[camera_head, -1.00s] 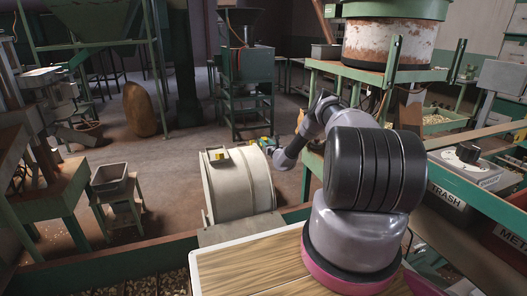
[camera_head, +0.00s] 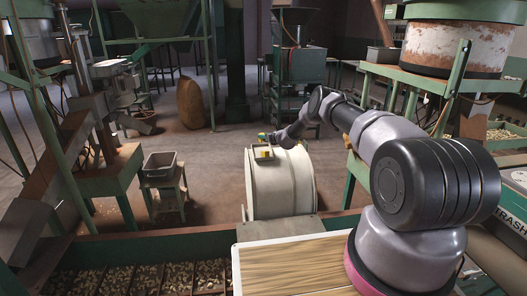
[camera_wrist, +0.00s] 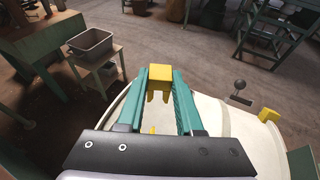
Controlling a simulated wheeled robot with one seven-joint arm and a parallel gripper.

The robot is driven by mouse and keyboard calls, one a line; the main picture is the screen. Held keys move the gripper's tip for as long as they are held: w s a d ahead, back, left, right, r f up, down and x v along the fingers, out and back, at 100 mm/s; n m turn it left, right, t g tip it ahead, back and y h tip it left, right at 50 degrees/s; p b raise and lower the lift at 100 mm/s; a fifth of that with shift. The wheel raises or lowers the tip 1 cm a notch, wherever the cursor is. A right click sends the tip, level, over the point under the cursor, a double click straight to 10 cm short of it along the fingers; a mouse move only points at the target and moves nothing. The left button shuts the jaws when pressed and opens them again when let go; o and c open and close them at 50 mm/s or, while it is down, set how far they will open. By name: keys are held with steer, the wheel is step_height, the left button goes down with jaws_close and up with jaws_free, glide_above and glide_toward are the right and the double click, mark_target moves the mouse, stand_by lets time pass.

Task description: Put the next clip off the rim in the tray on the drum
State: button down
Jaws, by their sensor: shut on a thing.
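My gripper (camera_wrist: 160,84) is shut on a yellow clip (camera_wrist: 158,76), which sits between its teal fingertips at the drum's edge in the wrist view. The pale drum (camera_head: 283,190) stands in the middle of the head view. In the head view my gripper (camera_head: 265,138) is small, just behind the tray. Another yellow clip (camera_wrist: 268,115) is on the drum's rim at the right.
A grey bin (camera_head: 160,164) on a green stand is left of the drum, and shows in the wrist view too (camera_wrist: 92,46). A wooden board (camera_head: 300,265) and a trough of nuts (camera_head: 150,278) lie in front. Floor between stand and drum is clear.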

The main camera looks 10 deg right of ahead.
steer(key=shift+f, duration=3.4)
steer(key=shift+f, duration=0.1)
steer(key=c, duration=0.6)
jaws_free()
steer(key=shift+o, duration=0.2)
